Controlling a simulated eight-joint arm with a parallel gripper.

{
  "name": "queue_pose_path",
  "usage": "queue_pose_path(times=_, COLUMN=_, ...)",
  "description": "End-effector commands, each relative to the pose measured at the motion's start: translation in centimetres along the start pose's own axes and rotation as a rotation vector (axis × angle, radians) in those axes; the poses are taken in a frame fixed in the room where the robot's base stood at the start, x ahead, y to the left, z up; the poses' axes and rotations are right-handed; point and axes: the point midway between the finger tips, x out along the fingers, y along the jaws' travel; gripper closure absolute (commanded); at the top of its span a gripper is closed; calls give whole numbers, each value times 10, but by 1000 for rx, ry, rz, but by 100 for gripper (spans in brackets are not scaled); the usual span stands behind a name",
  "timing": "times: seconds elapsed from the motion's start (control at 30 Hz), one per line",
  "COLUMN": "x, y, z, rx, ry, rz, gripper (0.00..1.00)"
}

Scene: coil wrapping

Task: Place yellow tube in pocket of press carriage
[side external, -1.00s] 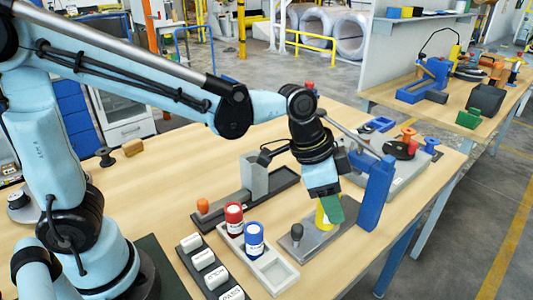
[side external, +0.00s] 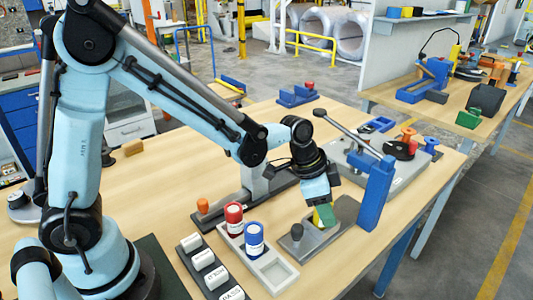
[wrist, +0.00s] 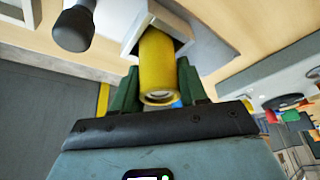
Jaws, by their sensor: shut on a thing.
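The yellow tube (wrist: 158,65) is between the green fingers of my gripper (wrist: 156,90), which is shut on it. Its near open end faces the wrist camera. Its far end lies at the square, pale-rimmed pocket (wrist: 133,38) of the press carriage and appears to enter the opening; how deep, I cannot tell. In the side view my gripper (side external: 322,215) is low over the grey press carriage (side external: 318,240), and only a sliver of the yellow tube (side external: 316,218) shows. The carriage's dark knob (side external: 297,232) stands in front of my gripper and also shows in the wrist view (wrist: 73,30).
The blue press post (side external: 375,192) with its long lever (side external: 345,130) stands close to the right of my gripper. A pale tray (side external: 272,272) with red-topped and blue spools and a row of white labelled blocks (side external: 208,262) lie to the left.

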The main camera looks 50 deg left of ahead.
Motion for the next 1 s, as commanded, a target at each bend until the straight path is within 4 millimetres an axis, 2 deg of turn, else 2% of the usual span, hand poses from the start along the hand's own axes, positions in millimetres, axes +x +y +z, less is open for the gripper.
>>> queue_pose_path(times=0.23, x=3, y=0, z=1, rx=0, ry=0, rz=0, gripper=89)
queue_pose_path(times=0.27, x=3, y=0, z=1, rx=0, ry=0, rz=0, gripper=56)
queue_pose_path(times=0.4, x=2, y=0, z=1, rx=0, ry=0, rz=0, gripper=34)
queue_pose_path(times=0.43, x=2, y=0, z=1, rx=0, ry=0, rz=0, gripper=32)
queue_pose_path(times=0.77, x=0, y=0, z=0, rx=0, ry=0, rz=0, gripper=32)
queue_pose_path(times=1.0, x=-24, y=0, z=0, rx=0, ry=0, rz=0, gripper=32)
